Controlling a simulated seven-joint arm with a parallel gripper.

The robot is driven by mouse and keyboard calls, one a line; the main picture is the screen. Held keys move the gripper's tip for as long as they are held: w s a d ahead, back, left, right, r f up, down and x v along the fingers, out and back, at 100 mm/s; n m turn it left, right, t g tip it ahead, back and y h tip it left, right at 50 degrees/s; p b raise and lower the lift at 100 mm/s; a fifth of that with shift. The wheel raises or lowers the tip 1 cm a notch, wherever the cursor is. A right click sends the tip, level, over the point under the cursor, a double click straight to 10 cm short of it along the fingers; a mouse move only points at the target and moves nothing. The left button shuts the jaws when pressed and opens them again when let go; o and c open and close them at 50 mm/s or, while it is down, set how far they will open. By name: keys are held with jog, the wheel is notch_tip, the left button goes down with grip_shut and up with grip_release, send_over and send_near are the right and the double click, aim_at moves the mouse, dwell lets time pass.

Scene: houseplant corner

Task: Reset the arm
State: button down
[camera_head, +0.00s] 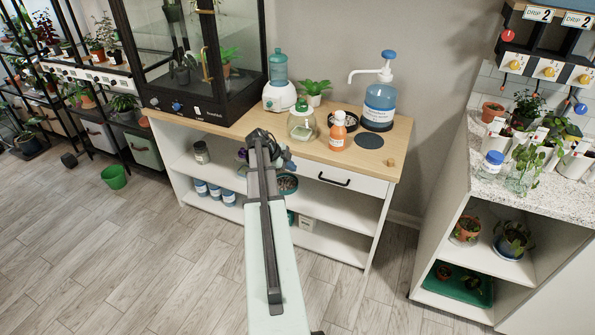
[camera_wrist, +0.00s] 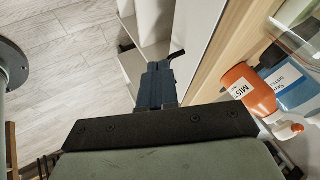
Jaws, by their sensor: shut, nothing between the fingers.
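In the head view my arm reaches forward from the bottom, with its end in front of the wooden-topped white cabinet (camera_head: 342,218). In the wrist view my gripper (camera_wrist: 158,66) shows with its dark blue fingers closed together and nothing between them. The fingers are apart from the bottles on the top, beside the cabinet's front edge and near the dark drawer handle (camera_wrist: 177,54).
An orange bottle (camera_head: 338,133), a clear glass bottle (camera_head: 302,128) and a blue pump jug (camera_head: 380,103) stand on the wooden top. A glass plant case (camera_head: 200,111) stands left. A stone-topped counter (camera_head: 482,190) stands right.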

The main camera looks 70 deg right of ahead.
jog(key=shift+v, duration=1.95)
